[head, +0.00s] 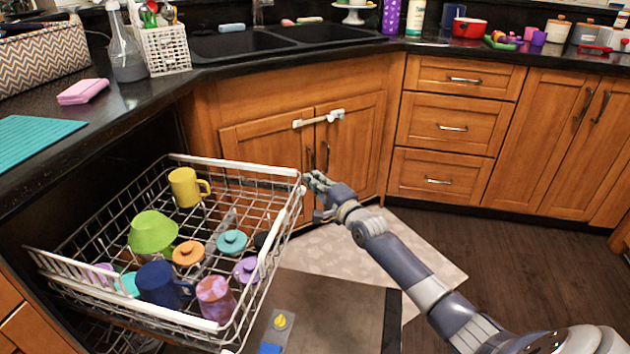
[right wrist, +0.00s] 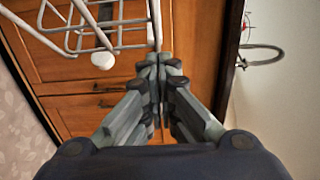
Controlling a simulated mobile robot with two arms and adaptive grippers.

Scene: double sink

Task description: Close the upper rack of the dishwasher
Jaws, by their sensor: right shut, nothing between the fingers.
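The upper rack (head: 255,170) of the dishwasher is a white and grey wire basket. It is pulled far out, at the left of the head view. It holds a yellow mug (head: 185,187), a green bowl (head: 152,231), a dark blue mug (head: 160,284), a pink patterned cup (head: 215,298) and several colored lids. My right gripper (head: 316,183) is at the rack's far right corner, its fingers shut and empty. In the right wrist view the shut fingertips (right wrist: 160,62) are beside the wire corner of the rack (right wrist: 103,59); contact cannot be told. My left gripper is out of view.
The open dishwasher door (head: 330,310) lies below the rack, with a yellow and blue item (head: 275,330) on it. Wooden cabinets (head: 358,150) stand behind my right gripper. A dark counter (head: 120,115) overhangs the rack's left side. Floor at right is clear.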

